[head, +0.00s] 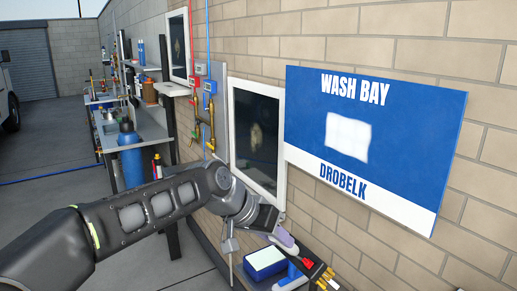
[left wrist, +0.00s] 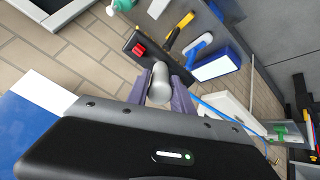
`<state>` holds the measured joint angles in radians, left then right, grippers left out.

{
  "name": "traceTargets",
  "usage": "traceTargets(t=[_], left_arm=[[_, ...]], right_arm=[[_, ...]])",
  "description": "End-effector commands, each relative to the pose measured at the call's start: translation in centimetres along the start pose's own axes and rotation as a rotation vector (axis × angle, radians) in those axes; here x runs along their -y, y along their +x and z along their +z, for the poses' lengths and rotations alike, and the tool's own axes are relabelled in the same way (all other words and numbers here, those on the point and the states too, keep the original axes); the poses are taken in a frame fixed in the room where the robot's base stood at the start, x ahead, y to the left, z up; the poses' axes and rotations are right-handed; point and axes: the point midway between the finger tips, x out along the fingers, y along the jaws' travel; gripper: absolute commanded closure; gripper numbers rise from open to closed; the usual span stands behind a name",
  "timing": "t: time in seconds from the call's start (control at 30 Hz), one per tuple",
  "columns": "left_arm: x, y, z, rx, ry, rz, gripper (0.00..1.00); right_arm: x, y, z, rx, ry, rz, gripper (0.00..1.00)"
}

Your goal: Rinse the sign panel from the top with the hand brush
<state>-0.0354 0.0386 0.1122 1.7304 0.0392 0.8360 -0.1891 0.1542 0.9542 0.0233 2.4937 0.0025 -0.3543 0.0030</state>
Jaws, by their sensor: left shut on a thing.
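The sign panel (head: 400,95) is on the brick wall at the right, blue with a white lower strip and the words WASH BAY and DROBELK. A pale whitish patch (head: 347,137) lies at its middle. Its corner also shows at the lower left of the left wrist view (left wrist: 35,115). My left gripper (head: 282,237) is left of and below the panel, apart from it. In the left wrist view its purple fingers (left wrist: 159,88) are shut on a grey rounded cylindrical thing (left wrist: 156,80), seen end-on. I cannot tell whether this is the hand brush. My right gripper is out of view.
Below the gripper are a blue block with a pale top (head: 266,258), a blue-handled tool (head: 290,277) and red-and-yellow tools (head: 318,272). A white-framed dark board (head: 256,140) hangs left of the panel. A blue cylinder (head: 130,157) stands farther left.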

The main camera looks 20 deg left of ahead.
Motion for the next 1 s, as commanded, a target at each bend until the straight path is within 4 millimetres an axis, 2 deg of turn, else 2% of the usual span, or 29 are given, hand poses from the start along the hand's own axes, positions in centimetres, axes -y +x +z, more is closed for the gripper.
traceTargets(t=[0.27, 0.37, 0.5, 0.6, 0.7, 0.83, 1.0], left_arm=[[-1.6, -6.2, -5.6, -0.290, 0.041, 0.206, 1.00], [-2.2, -9.4, -7.9, -0.414, 0.044, 0.285, 1.00], [-3.1, -14.9, -10.9, -0.582, 0.035, 0.372, 1.00], [-3.5, -18.1, -12.4, -0.670, 0.020, 0.399, 1.00], [-3.8, -20.6, -13.4, -0.729, 0.008, 0.411, 1.00], [-3.9, -22.5, -14.0, -0.772, -0.004, 0.415, 1.00], [-4.0, -23.1, -14.2, -0.784, -0.008, 0.416, 1.00]], right_arm=[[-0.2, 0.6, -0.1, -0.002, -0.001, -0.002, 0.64], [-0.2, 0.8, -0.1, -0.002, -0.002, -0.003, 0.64], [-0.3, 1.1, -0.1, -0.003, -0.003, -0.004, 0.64], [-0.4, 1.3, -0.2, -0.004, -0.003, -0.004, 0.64], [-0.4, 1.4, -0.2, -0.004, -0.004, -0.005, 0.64], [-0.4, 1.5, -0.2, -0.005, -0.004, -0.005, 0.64], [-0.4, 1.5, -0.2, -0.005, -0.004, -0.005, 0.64]])
